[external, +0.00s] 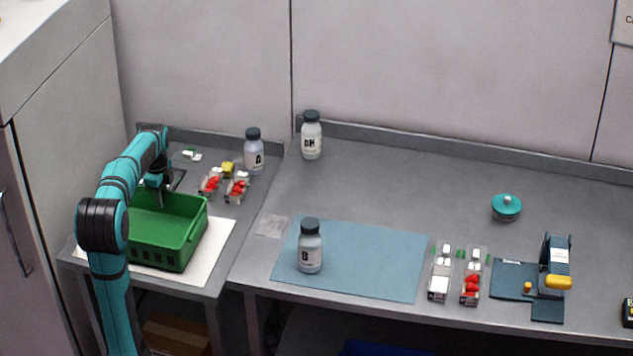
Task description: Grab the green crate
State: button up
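The green crate (178,245) sits on a white sheet on the small side table at the left. It looks empty in the part that shows. My teal and black arm reaches over its left side and hides its left end. My gripper (160,199) points down at the crate's far left part, near the back wall. Its fingertips are small and partly hidden, so I cannot tell whether they touch the crate or are open or shut.
Bottle A (254,155) and berry punnets (236,190) stand behind and right of the crate. The white sheet (214,243) lies under it. On the larger table are another bottle (311,138), a bottle (310,250) on a blue mat (375,262), and a teal lid (506,208). A cabinet wall stands left.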

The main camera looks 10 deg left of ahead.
grip_shut()
dwell(0.3)
